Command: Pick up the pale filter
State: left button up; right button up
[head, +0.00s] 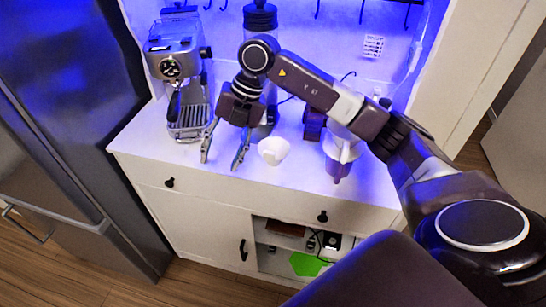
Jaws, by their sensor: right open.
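The pale filter (273,151) is a small white cup-like piece on the white cabinet top, near its front edge. My right gripper (222,160) is open and empty, with its fingers pointing down over the counter. It is just left of the filter and apart from it in the picture. Its exact height over the counter is hard to tell. My left gripper does not show.
An espresso machine (176,66) stands at the back left. A dark canister (260,18) is behind my gripper. A white vessel (342,150) stands right of the filter, partly hidden by my arm. A dark block (314,123) sits between. The fridge (65,110) is left.

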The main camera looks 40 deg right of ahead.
aim_at(269, 152)
jog(key=s+d+r+m+g+h, duration=0.1)
jog(key=d+m+h, duration=0.1)
jog(key=d, duration=0.5)
jog(key=d+r+m+h, duration=0.1)
jog(key=d+r+h, duration=0.15)
jog(key=d, duration=0.45)
jog(key=f+p, duration=0.1)
jog(key=f, duration=0.1)
jog(key=a+f+p, duration=0.1)
jog(key=f, duration=0.2)
jog(key=f+p, duration=0.1)
jog(key=f, duration=0.1)
jog(key=shift+s+a+f+p, duration=0.15)
jog(key=shift+s+f+p, duration=0.05)
jog(key=shift+s+p, duration=0.15)
jog(key=shift+f, duration=0.5)
jog(key=c, duration=1)
